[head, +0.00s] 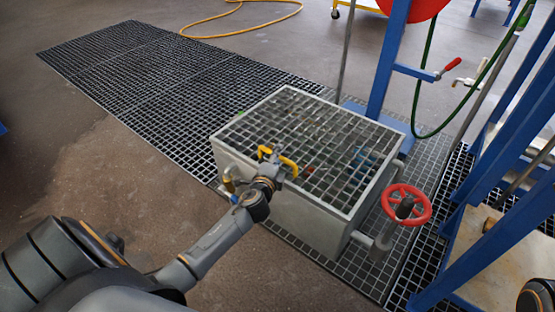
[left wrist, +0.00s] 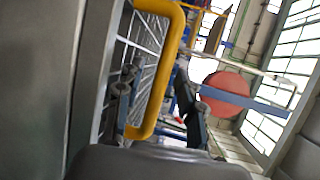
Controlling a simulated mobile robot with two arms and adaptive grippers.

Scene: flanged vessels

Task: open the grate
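The grate (head: 318,140) is a metal grid lying flat and closed on top of a grey box-shaped vessel (head: 300,218). A yellow handle (head: 290,166) stands at its near left edge. My left gripper (head: 271,158) is at this handle. In the left wrist view the yellow handle (left wrist: 172,70) passes between the two spread fingers of the left gripper (left wrist: 156,98), with gaps visible, so the gripper looks open around it. Whether a finger touches the handle I cannot tell. My right gripper does not show clearly; only a dark part of my own body is at the lower right.
A red valve wheel (head: 406,204) stands right of the box. A blue frame (head: 388,60) with a green hose (head: 424,70) rises behind it, and more blue beams stand at right. Floor grating (head: 130,65) and an orange hose (head: 240,30) lie behind. The floor at left is clear.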

